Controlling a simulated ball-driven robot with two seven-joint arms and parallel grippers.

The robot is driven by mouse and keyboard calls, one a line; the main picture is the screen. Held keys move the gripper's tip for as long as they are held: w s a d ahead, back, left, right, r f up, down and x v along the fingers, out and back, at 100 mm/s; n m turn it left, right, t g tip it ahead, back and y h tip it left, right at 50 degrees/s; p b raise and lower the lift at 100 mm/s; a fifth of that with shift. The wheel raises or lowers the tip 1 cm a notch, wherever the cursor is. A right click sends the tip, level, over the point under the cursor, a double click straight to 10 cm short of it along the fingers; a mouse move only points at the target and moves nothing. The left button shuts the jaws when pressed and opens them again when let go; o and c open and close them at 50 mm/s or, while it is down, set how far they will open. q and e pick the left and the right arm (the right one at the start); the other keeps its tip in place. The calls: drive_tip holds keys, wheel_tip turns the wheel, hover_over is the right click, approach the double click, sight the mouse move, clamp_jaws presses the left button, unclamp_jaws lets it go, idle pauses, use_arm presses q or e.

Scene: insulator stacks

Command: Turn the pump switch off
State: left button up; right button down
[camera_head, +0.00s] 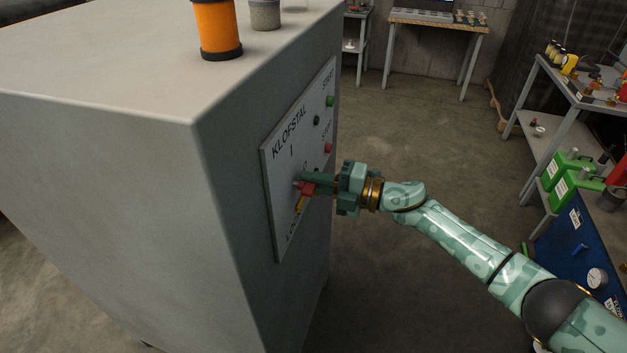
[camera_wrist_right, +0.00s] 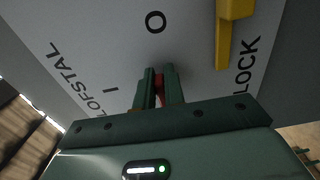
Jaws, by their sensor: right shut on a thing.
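The pump switch has a red handle (camera_head: 308,188) on the light grey KLOFSTAL panel (camera_head: 283,225), which is on the side of a large grey cabinet. My right gripper (camera_head: 309,184) reaches it from the right and is shut on the red handle. In the right wrist view the handle (camera_wrist_right: 159,92) shows as a thin red strip between the two green fingers. The marks I and O show near the fingertips there; which mark the handle points at is hard to tell. A yellow lock piece (camera_wrist_right: 229,42) sits beside the word LOCK. My left gripper is not in view.
The panel also carries a green button (camera_head: 330,101), a red button (camera_head: 328,147) and a dark knob (camera_head: 317,120). An orange cylinder (camera_head: 216,27) stands on top of the cabinet (camera_head: 110,165). Shelves with green canisters (camera_head: 567,165) stand at right. Open floor lies between.

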drive_tip(key=c, duration=1.5)
unclamp_jaws()
drive_tip(key=v, duration=1.6)
drive_tip(key=shift+d+b, duration=0.25)
drive_tip(key=shift+b, duration=0.05)
